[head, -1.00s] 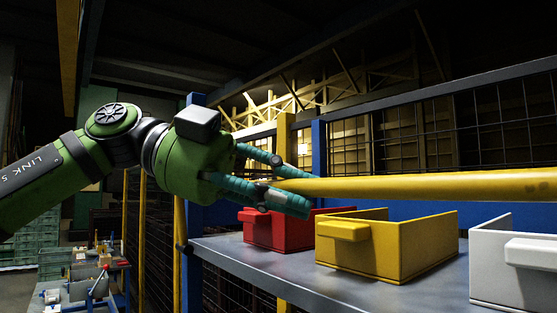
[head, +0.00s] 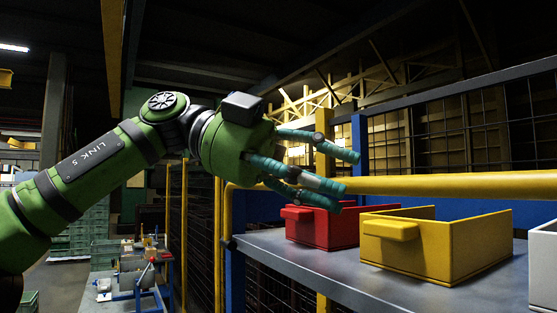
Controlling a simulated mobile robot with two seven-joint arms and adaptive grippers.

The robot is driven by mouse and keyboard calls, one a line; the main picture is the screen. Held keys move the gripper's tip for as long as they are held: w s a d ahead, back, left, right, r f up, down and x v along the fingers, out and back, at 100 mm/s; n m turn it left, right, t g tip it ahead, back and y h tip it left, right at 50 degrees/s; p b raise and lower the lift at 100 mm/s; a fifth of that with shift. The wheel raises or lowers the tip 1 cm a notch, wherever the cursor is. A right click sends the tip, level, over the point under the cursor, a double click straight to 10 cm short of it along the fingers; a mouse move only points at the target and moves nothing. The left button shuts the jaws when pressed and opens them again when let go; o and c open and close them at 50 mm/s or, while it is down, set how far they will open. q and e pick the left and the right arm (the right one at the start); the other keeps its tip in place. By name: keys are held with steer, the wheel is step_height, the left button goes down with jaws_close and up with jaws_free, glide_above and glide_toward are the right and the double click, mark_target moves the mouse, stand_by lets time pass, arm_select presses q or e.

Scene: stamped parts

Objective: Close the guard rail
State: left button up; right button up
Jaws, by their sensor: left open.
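The guard rail (head: 450,184) is a yellow tube in the head view. My right gripper is not in view.
A red bin (head: 325,228), a yellow bin (head: 440,243) and a white bin (head: 543,265) stand on the grey shelf (head: 290,262). Dark wire mesh (head: 470,130) closes the back. A cluttered workbench (head: 140,280) and green crates stand at the lower left.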

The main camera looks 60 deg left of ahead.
arm_select(q)
steer(key=v, duration=1)
steer(key=shift+s, duration=0.35)
steer(key=shift+s+a, duration=0.1)
steer(key=shift+a, duration=0.05)
